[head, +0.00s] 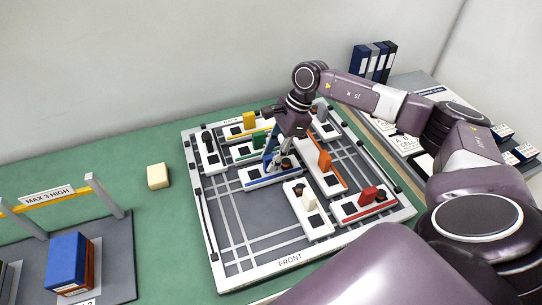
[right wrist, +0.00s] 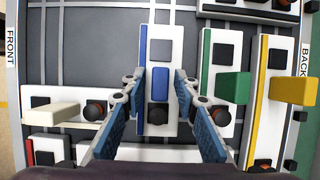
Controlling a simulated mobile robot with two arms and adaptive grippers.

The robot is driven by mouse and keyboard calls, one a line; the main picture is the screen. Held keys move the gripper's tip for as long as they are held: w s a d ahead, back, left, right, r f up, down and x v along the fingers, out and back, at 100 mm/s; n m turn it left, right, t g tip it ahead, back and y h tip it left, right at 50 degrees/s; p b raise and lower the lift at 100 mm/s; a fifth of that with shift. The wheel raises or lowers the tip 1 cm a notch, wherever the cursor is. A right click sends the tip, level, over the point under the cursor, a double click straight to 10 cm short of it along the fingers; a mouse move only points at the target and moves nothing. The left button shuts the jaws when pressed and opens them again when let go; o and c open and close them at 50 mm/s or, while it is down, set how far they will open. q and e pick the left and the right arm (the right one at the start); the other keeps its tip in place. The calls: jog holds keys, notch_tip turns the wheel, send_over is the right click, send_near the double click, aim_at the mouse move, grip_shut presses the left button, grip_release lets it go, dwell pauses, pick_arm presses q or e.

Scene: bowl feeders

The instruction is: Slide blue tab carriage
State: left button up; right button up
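The blue-striped white carriage (head: 262,181) lies near the middle of the framed sliding board (head: 237,281). In the right wrist view the carriage (right wrist: 177,20) runs straight up the picture, with its blue tab (right wrist: 161,50) near the centre. My right gripper (head: 275,163) points down over this carriage. In the wrist view its blue-padded fingers (right wrist: 158,82) are spread, one on each side of the carriage, with a clear gap between the tips. I cannot tell whether a finger touches the tab. My left gripper is not in view.
Green (head: 258,137), yellow (head: 249,120), orange (head: 324,160), cream (head: 309,200) and red (head: 368,194) tabs stand on nearby carriages. Bare grey board lies at the front left. A cream block (head: 158,176) and a rack with a blue box (head: 68,258) are left of the board.

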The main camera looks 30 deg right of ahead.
grip_shut()
jog(key=a+b, duration=0.1)
jog(key=a, duration=0.2)
jog(key=w+a+b, duration=0.1)
jog(key=a, duration=0.2)
jog(key=w+a+b, duration=0.1)
jog(key=a, duration=0.3)
jog(key=shift+w+a, duration=0.1)
jog(key=shift+w, duration=0.15)
jog(key=shift+s, duration=0.1)
jog(key=shift+o, duration=1.2)
grip_release()
jog(key=shift+a, duration=0.15)
